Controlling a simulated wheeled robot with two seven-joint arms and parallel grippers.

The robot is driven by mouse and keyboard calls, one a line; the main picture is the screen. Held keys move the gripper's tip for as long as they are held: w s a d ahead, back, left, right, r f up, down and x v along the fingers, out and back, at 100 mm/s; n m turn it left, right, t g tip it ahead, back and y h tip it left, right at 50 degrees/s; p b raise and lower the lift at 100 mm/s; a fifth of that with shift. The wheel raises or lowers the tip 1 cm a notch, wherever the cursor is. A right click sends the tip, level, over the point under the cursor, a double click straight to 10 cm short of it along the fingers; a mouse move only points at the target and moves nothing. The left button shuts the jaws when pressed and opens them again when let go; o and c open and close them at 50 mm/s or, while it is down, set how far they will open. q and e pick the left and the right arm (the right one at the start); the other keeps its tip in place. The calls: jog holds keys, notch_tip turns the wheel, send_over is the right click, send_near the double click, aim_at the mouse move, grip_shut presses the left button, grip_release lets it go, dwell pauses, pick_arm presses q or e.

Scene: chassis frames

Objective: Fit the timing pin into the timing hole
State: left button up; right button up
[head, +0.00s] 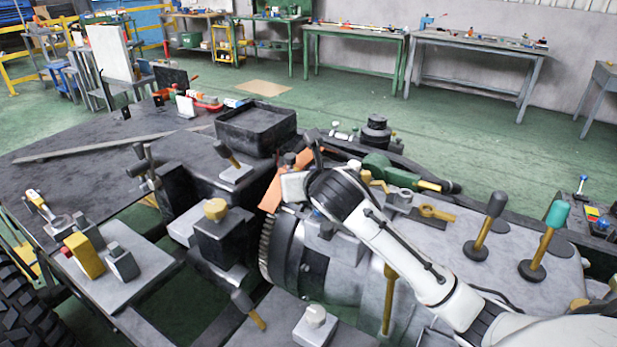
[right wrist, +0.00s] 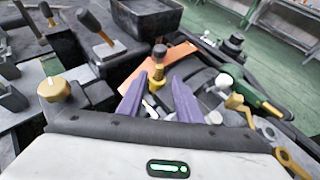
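A pin with a dark head and a brass-coloured shank (right wrist: 158,66), which looks like the timing pin, stands beside an orange plate in the right wrist view. Its dark head also seems to show in the head view (head: 290,158). My right gripper (right wrist: 159,82) is open, its two purple fingers spread to either side of the pin. I cannot tell whether they touch it. In the head view my right gripper (head: 303,163) is over the machine beside the orange plate (head: 272,196). I cannot make out the timing hole. My left gripper is not in view.
A black open tray (head: 256,127) stands behind the pin. A toothed ring on a round housing (head: 268,250) lies below my right gripper. Levers with dark and teal knobs (head: 556,214) rise at the right. A green tool (head: 390,170) lies behind my wrist.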

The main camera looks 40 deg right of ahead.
jog(key=v, duration=0.5)
jog(key=shift+s, duration=0.1)
dwell(0.3)
